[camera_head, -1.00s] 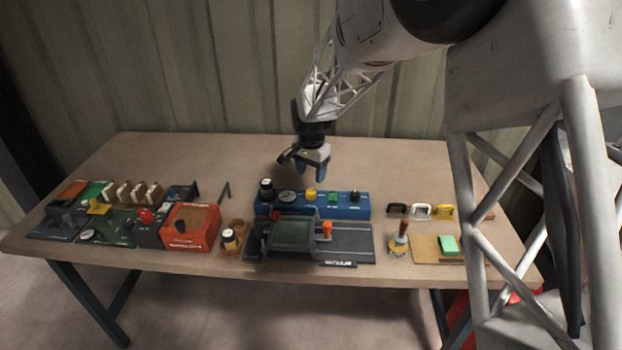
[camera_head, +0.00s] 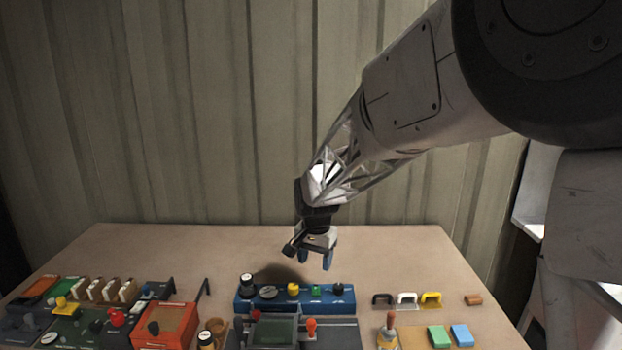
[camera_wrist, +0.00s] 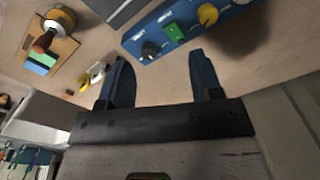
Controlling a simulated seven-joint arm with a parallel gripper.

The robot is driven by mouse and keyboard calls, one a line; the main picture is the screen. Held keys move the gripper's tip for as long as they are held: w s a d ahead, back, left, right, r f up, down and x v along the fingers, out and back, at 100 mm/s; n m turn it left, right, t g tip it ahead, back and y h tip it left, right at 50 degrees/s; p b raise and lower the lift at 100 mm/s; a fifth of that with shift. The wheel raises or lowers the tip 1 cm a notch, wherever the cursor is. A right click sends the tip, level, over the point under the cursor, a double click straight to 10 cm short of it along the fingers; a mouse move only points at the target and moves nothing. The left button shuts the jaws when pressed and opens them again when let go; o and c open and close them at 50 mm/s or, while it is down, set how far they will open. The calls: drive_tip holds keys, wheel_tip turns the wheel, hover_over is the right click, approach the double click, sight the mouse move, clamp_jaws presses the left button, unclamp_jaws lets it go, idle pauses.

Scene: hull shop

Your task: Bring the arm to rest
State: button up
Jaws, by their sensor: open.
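My gripper (camera_head: 316,260) hangs from my arm above the back middle of the table (camera_head: 180,250), pointing down. It also shows in the wrist view (camera_wrist: 160,85), where its two dark blue fingers stand apart with nothing between them. In the head view it appears above and behind the blue control box (camera_head: 325,303), apart from it. The wrist view shows part of that blue box (camera_wrist: 180,35) beyond the fingertips.
An orange box (camera_head: 165,325) and several dark panels stand at the left. A dark device with a green screen (camera_head: 270,331) is in front. Black, white and yellow handles (camera_head: 407,299) and green and blue blocks (camera_head: 450,335) lie right. The table's back is clear, with a corrugated wall behind.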

drive_tip(key=s+d+r+n, duration=0.1)
drive_tip(key=s+d+r, duration=0.55)
drive_tip(key=s, duration=0.35)
drive_tip(key=s+d+n, duration=0.1)
drive_tip(key=s+d, duration=0.2)
drive_tip(key=s, duration=0.6)
drive_tip(key=s+d+r+n+t, duration=0.1)
drive_tip(key=s+d, duration=0.3)
drive_tip(key=s, duration=0.5)
drive_tip(key=s+d+n+t, duration=0.1)
drive_tip(key=s+d, duration=0.3)
drive_tip(key=s, duration=0.5)
drive_tip(key=shift+r+n, duration=0.2)
drive_tip(key=shift+n, duration=0.2)
